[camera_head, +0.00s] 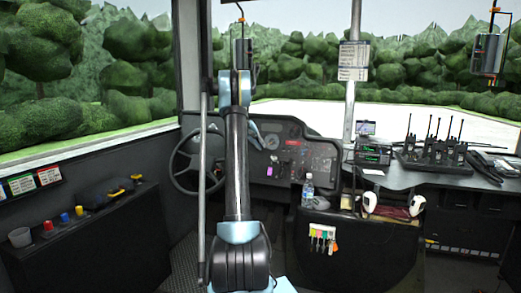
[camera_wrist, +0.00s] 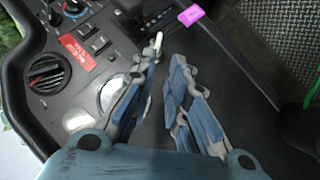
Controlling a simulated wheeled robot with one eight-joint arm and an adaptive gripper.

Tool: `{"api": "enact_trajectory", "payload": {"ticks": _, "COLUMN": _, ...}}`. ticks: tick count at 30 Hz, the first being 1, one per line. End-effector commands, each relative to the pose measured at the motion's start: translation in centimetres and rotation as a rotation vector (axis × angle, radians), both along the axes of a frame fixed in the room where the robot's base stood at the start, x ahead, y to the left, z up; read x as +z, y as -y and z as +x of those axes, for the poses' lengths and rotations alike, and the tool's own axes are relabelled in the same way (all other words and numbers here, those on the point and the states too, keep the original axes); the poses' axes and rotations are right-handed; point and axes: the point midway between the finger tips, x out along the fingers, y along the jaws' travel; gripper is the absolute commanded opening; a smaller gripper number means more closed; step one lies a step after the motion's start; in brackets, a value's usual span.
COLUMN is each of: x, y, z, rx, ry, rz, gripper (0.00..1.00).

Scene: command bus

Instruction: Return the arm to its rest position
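My arm (camera_head: 236,165) rises in the middle of the camera_head view, in front of the steering wheel and dashboard. My gripper (camera_wrist: 167,60) shows in the wrist view with two blue and grey fingers. A narrow gap is visible between the fingers, with nothing held in it. The gripper is over the dashboard (camera_wrist: 85,45); I cannot tell whether it touches it. In the camera_head view the gripper (camera_head: 256,134) is small and partly hidden behind the arm, near the dashboard panel.
The steering wheel (camera_head: 186,165) is left of the arm, and a vertical pole (camera_head: 203,180) stands close beside it. A water bottle (camera_head: 307,190) stands on the console to the right. Radios (camera_head: 435,152) stand on the right desk. A left ledge (camera_head: 100,215) holds a cup and small items.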

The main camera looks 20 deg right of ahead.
Motion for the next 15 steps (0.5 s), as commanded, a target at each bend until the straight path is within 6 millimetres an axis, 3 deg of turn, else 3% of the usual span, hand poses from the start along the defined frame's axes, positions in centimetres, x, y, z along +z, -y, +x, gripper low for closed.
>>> {"api": "enact_trajectory", "payload": {"ticks": 15, "x": 0.38, "y": -0.56, "z": -0.46, "rx": 0.004, "ry": 0.0, "rz": 0.005, "gripper": 0.15}}
